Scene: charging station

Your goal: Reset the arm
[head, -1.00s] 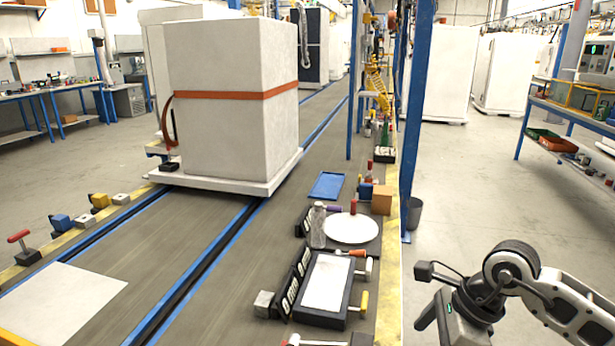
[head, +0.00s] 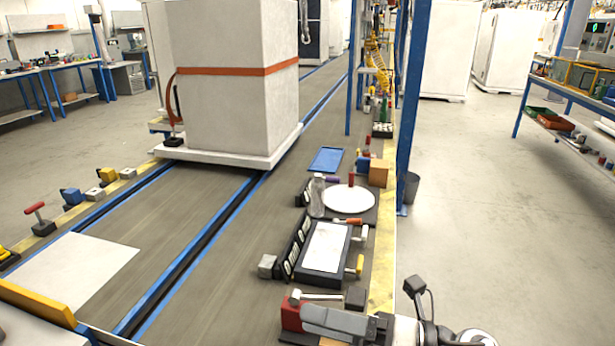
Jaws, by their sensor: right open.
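My right gripper (head: 312,322) is at the bottom edge, right of centre, with its grey fingers pointing left. It is open, and nothing shows between the fingers. It is over the near end of the line, close in the picture to a red block (head: 292,316) and a white-headed tool; I cannot tell whether it touches them. My right arm comes in low from the right, and most of it is cut off by the frame. My left gripper and arm are not in view.
A black-framed panel (head: 323,248), a round white plate (head: 348,199), a clear bottle (head: 317,196) and a blue tray (head: 326,160) lie beyond the gripper. A blue post (head: 411,115) stands to the right. The floor (head: 480,210) at right is clear.

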